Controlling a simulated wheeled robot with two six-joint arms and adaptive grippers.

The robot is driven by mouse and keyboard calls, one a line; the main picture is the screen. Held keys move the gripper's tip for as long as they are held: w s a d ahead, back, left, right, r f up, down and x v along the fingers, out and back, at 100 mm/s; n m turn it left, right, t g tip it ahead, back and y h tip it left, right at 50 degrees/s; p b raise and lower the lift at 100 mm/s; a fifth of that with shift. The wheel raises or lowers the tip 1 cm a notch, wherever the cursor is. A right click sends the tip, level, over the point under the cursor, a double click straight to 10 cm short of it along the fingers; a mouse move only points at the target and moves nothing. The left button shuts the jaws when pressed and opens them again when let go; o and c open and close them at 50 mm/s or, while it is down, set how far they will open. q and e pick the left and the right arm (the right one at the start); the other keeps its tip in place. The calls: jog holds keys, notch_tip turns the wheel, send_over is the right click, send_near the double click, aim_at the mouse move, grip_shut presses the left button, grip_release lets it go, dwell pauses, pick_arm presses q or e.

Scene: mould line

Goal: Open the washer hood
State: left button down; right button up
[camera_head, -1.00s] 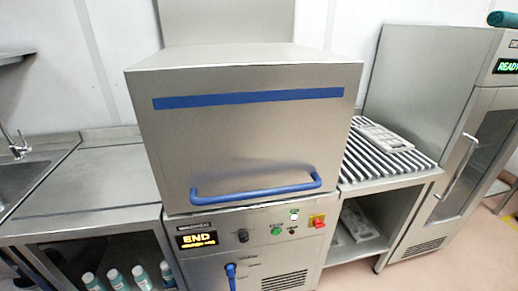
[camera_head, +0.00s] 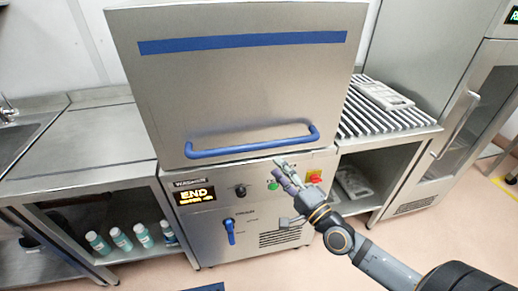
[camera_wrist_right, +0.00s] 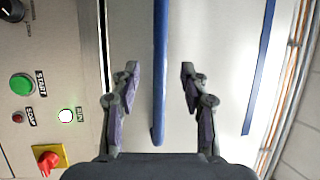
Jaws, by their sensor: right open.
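The washer hood (camera_head: 230,95) is a steel box, closed down on the washer body, with a blue stripe and a blue bar handle (camera_head: 250,148) along its lower front edge. The display (camera_head: 193,195) reads END. My right gripper (camera_head: 284,172) is open and empty, just below the right part of the handle. In the right wrist view, the handle (camera_wrist_right: 160,60) runs lengthwise in the gap between the open fingers (camera_wrist_right: 160,78), touching neither; how far beyond the tips it lies I cannot tell. The hood (camera_wrist_right: 215,50) fills the background. My left gripper is not in view.
The control panel has a green button (camera_wrist_right: 20,84) and a red switch (camera_wrist_right: 47,158) close to my right gripper. A slatted rack (camera_head: 385,118) with a pale mould is at right, beside a tall cabinet (camera_head: 480,110). A bare steel counter (camera_head: 100,135) and sink are at left.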

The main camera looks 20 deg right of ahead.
aim_at(261, 149)
jog(key=p+x, duration=0.1)
jog(key=x, duration=0.9)
jog(key=shift+w+a+r, duration=0.1)
jog(key=shift+w+r, duration=0.1)
jog(key=shift+w, duration=0.05)
grip_shut()
